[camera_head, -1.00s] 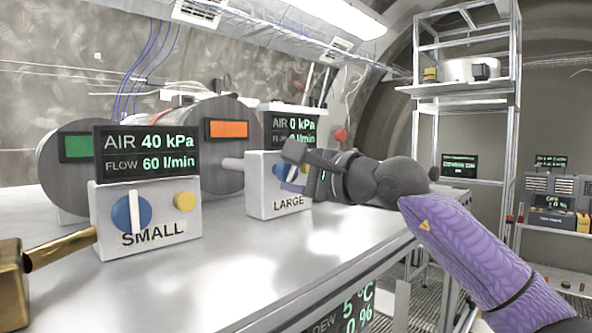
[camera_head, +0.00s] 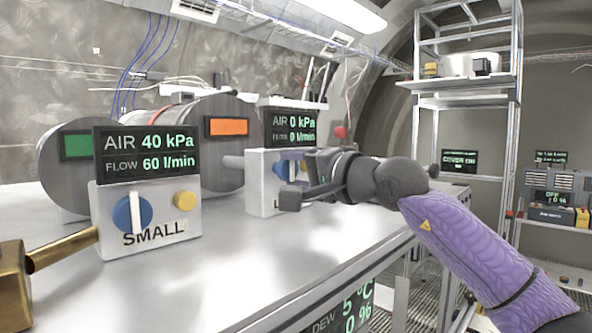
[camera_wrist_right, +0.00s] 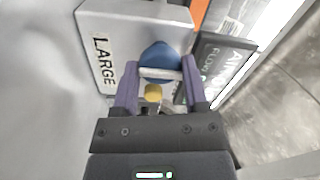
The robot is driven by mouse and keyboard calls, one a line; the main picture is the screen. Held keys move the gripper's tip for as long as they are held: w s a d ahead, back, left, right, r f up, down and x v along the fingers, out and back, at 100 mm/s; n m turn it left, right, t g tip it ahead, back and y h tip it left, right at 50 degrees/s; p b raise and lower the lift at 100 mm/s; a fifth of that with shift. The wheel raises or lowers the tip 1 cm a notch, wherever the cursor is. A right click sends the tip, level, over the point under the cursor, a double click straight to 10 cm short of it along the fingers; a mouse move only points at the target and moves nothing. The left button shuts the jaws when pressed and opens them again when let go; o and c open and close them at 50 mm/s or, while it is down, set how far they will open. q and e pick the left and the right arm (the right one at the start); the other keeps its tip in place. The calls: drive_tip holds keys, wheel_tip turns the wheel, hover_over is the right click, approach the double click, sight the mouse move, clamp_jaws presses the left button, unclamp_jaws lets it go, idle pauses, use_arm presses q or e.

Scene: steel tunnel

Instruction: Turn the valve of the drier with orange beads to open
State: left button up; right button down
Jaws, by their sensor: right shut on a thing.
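The drier with orange beads (camera_head: 219,165) is a grey cylinder with an orange window, behind the white valve box (camera_head: 258,187) marked LARGE. Its valve (camera_wrist_right: 158,57) is a blue knob with a white bar handle; it also shows in the head view (camera_head: 281,169), partly hidden by my gripper. Its display (camera_head: 292,128) reads AIR 0 kPa, FLOW 0 l/min. My right gripper (camera_wrist_right: 161,80) is shut on the handle, with a purple finger at each end of the bar. It also shows in the head view (camera_head: 293,171). My left gripper is not in view.
The drier with the green window (camera_head: 68,160) stands left, behind the valve box marked SMALL (camera_head: 166,240), whose display (camera_head: 147,152) reads 40 kPa, 60 l/min. The bench top (camera_head: 240,275) in front is clear.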

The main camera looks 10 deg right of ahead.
sight(291, 175)
idle(0.3)
drive_tip(key=shift+c, duration=0.5)
unclamp_jaws()
drive_tip(key=s+d+b, duration=0.1)
drive_tip(key=s+b, duration=0.1)
drive_tip(key=b, duration=0.1)
drive_tip(key=shift+s+d+f, duration=0.3)
drive_tip(key=shift+d+f, duration=0.1)
drive_tip(key=b+v, duration=0.1)
drive_tip(key=v, duration=0.2)
drive_tip(key=b+v, duration=0.1)
drive_tip(key=v, duration=0.2)
drive_tip(key=shift+r+b, duration=0.2)
drive_tip(key=shift+b, duration=0.1)
drive_tip(key=shift+s+d+r, duration=0.1)
drive_tip(key=shift+s+d, duration=0.1)
drive_tip(key=shift+s, duration=0.15)
